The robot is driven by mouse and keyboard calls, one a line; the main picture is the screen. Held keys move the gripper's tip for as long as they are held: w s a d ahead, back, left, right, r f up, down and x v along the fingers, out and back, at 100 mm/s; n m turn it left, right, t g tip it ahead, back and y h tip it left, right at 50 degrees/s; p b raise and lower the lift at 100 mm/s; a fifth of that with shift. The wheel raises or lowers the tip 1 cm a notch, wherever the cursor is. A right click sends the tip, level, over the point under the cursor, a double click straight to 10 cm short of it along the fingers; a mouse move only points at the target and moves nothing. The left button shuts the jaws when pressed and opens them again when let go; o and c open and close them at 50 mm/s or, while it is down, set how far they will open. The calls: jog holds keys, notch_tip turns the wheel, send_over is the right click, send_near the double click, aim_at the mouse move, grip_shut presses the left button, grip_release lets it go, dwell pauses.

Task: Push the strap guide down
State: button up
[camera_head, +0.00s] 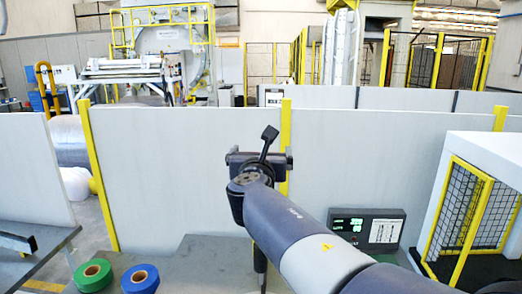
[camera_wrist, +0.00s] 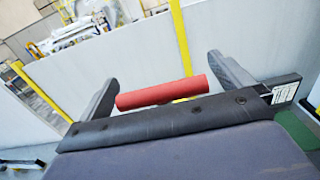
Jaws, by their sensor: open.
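My gripper (camera_head: 259,157) is raised in front of the pale partition in the head view. In the wrist view its two dark fingers stand wide apart, so my gripper (camera_wrist: 163,70) is open. A red cylinder (camera_wrist: 163,93) shows between the fingers, just past the dark palm edge. It spans most of the gap; I cannot tell whether it touches either finger. The red cylinder does not show in the head view. I cannot make out with certainty any part that is the strap guide.
A control box with green digits (camera_head: 368,230) stands at the right. A yellow-framed mesh cage (camera_head: 470,215) is beyond it. Wrapping machinery (camera_head: 165,50) stands behind the partition (camera_head: 190,165).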

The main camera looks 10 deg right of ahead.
jog(key=shift+w+d, duration=0.1)
jog(key=shift+w, duration=0.15)
jog(key=shift+c, duration=0.6)
jog(key=c, duration=1)
jog(key=shift+o, duration=0.2)
jog(key=shift+f, duration=0.1)
notch_tip(320, 180, down, 22)
jog(key=b, duration=2.2)
jog(key=shift+f, duration=0.3)
jog(key=o, duration=1.1)
